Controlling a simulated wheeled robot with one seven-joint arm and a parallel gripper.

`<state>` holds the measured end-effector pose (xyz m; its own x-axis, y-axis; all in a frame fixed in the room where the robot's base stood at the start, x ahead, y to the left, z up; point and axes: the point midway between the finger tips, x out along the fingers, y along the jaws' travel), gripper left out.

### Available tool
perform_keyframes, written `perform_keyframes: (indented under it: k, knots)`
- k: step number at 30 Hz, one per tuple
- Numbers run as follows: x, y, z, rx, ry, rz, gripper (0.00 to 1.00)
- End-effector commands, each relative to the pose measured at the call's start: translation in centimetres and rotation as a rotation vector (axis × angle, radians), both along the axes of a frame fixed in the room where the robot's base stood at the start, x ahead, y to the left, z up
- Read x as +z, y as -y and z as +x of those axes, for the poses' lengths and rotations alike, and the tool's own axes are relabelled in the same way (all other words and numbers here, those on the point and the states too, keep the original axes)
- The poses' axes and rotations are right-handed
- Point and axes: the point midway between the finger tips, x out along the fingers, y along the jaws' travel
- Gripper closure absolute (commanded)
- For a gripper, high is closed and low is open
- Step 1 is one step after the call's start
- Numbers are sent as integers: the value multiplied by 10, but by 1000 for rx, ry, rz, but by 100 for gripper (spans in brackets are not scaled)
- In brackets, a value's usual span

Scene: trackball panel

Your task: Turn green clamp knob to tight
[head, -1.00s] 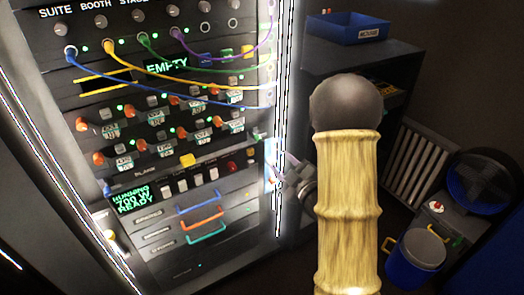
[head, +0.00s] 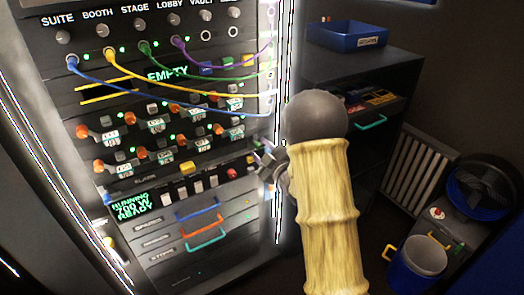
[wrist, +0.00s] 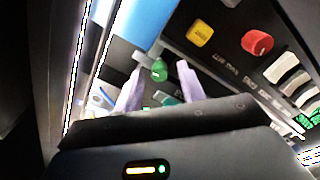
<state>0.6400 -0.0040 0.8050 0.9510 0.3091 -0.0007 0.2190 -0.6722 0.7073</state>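The green clamp knob (wrist: 159,70) shows in the wrist view, small and rounded, on the dark panel face. My gripper (wrist: 160,74) is open, with one pale finger on each side of the knob in the picture. I see gaps between the knob and both fingers, and cannot tell how deep the fingertips reach. In the head view my gripper (head: 264,162) is at the right edge of the rack, near the lower controls. The knob is not distinguishable there. Its pointer and any tight mark are too small to read.
A yellow button (wrist: 200,32), a red knob (wrist: 257,42) and white switches (wrist: 280,67) sit close by on the panel. Patch cables, including a blue one (head: 170,101), droop across the rack above. A dark shelf (head: 345,65) with a blue bin (head: 347,35) stands right of the rack.

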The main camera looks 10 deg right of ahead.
Motion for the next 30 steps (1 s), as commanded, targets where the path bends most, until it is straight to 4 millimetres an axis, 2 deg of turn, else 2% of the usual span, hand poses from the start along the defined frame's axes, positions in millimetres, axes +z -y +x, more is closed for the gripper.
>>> perform_keyframes:
  k: [1,6,19,30]
  knots:
    - [0,0,0,0,0,0,66]
    - [0,0,0,0,0,0,100]
    - [0,1,-1,-1,-14,41,100]
    - [0,1,-1,-1,-82,249,100]
